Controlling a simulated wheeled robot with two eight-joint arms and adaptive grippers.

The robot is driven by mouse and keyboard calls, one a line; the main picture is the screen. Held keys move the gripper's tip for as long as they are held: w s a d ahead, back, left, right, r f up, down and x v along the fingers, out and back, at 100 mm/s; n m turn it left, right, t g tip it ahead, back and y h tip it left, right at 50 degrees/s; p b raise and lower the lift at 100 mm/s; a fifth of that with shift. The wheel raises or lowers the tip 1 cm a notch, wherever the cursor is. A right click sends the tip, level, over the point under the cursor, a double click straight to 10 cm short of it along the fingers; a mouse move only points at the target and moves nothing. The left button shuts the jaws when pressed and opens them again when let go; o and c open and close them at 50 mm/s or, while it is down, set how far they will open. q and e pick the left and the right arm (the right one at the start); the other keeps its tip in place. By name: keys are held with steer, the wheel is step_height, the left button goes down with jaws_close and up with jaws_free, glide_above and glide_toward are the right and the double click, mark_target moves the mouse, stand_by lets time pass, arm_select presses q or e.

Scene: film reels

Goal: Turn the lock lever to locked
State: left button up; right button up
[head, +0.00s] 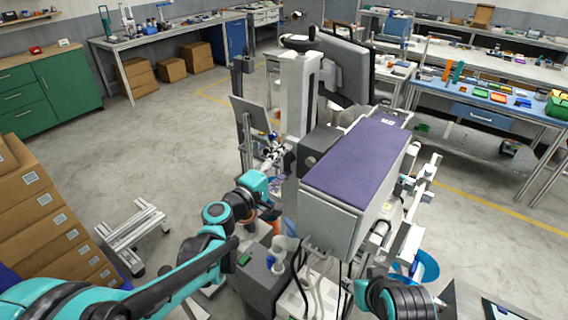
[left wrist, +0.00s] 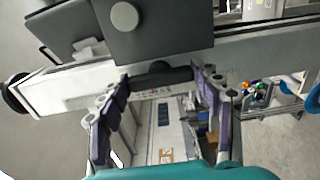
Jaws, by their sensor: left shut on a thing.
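In the left wrist view a short black lever (left wrist: 160,75), which I take to be the lock lever, lies across a white arm (left wrist: 62,90) of the machine. My left gripper (left wrist: 160,79) has a finger at each end of the lever and is shut on it. Small printed marks (left wrist: 153,93) sit just below the lever, too small to read. In the head view my left gripper (head: 279,158) is at the left side of the machine's white column (head: 297,110). The lever cannot be made out there. My right gripper is out of view; only part of my right arm shows at the bottom.
The machine has a purple-topped box (head: 362,160) right of my left gripper and a dark monitor (head: 345,68) behind. Cables hang at its front. Stacked cartons (head: 45,225) and a low metal frame (head: 133,232) stand at left. A workbench (head: 490,95) stands at right. Floor is open at left.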

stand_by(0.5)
arm_select(q)
steer(key=o, duration=0.9)
steer(key=shift+c, duration=0.2)
steer(key=v, duration=1.2)
